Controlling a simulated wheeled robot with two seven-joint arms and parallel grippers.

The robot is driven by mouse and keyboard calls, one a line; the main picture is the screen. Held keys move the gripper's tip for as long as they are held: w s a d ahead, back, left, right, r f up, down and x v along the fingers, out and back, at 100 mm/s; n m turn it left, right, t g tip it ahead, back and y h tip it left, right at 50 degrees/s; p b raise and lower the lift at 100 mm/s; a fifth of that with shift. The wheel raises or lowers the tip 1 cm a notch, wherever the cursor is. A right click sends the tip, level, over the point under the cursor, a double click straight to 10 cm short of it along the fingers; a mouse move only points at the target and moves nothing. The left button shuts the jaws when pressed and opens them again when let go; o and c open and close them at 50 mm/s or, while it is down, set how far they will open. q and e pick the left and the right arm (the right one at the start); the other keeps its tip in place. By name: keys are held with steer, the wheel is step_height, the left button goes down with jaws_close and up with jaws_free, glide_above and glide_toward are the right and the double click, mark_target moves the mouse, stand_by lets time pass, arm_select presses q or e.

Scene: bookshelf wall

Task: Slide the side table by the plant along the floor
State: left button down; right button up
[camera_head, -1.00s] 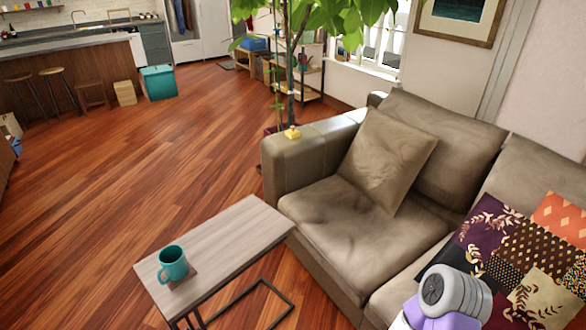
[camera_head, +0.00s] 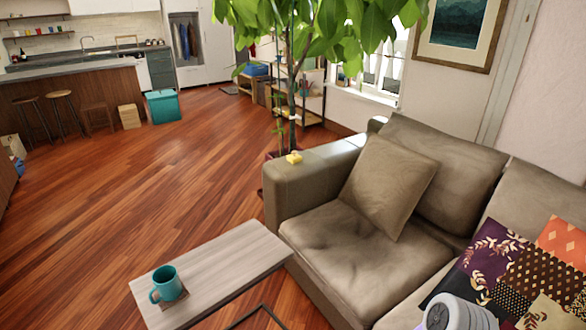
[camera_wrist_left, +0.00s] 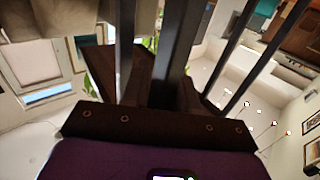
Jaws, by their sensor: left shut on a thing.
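The side table (camera_head: 228,262) has a pale grey wood top and a thin dark metal frame. It stands on the floor by the front left of the sofa. A teal mug (camera_head: 166,283) stands on a small coaster (camera_head: 181,301) near the left end of its top. The plant (camera_head: 310,38) is behind the sofa's arm. My left gripper (camera_wrist_left: 150,82) is shut on a dark metal bar in the left wrist view, which looks like the table's frame (camera_wrist_left: 174,40). The head view does not show this gripper. My right gripper is not in view.
The brown sofa (camera_head: 350,254) with its cushions and patchwork throw (camera_head: 510,260) is close to the table's right end. Open wood floor (camera_head: 130,190) lies left and beyond. The kitchen counter and stools (camera_head: 62,105) are far off.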

arm_select(q)
steer(key=shift+w+r, duration=0.25)
steer(key=shift+w, duration=0.1)
steer(key=w+a, duration=0.3)
steer(key=shift+a, duration=0.1)
